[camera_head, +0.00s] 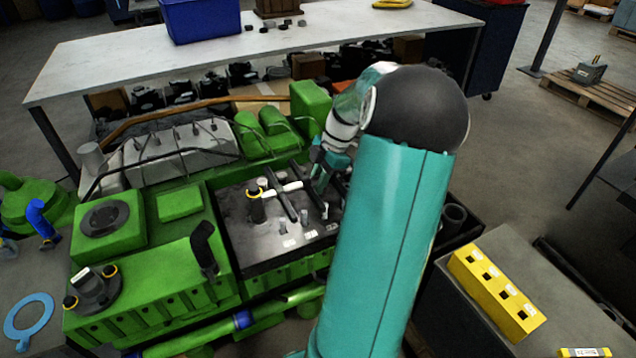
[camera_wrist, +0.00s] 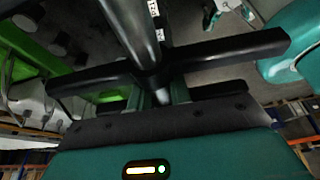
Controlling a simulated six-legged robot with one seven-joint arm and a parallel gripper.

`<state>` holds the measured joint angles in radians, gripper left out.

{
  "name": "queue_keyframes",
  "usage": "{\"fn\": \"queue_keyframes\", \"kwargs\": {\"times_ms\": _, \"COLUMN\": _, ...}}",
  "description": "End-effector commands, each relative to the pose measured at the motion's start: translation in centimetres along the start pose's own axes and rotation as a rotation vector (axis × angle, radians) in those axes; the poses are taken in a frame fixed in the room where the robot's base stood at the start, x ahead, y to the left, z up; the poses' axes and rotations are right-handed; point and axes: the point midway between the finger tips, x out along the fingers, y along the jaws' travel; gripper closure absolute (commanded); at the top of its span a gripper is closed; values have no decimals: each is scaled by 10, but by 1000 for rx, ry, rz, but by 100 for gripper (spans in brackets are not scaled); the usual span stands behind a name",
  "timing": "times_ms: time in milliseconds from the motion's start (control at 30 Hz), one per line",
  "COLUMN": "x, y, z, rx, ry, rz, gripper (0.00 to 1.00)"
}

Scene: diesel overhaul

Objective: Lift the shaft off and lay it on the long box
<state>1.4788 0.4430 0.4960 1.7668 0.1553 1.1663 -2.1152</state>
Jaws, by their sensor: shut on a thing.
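The shaft is a pale rod (camera_head: 285,187) with black cross arms, over the dark top of the green engine (camera_head: 170,260). It also shows as a shiny grey rod (camera_wrist: 132,28) in the wrist view, with a black arm (camera_wrist: 235,48) crossing it. My gripper (camera_head: 322,170) is at the shaft's right end, shut on it; in the wrist view the fingers (camera_wrist: 160,92) close around the rod just behind the cross arm. I cannot tell whether the shaft touches the engine. A long grey box (camera_head: 480,318) stands at the right, partly hidden by my arm.
A yellow block with square holes (camera_head: 495,290) lies on the grey box, with bare top around it. A white table (camera_head: 110,60) with a blue bin (camera_head: 203,18) stands behind the engine. A black pipe (camera_head: 204,247) rises from the engine's front.

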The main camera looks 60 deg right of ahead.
Motion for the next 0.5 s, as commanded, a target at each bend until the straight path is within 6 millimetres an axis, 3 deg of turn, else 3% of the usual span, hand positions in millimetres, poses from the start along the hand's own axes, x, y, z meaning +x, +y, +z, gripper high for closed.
{"fn": "queue_keyframes", "kwargs": {"times_ms": 500, "x": -20, "y": 1, "z": -8, "rx": -1, "ry": -2, "rz": 3, "gripper": 100}}
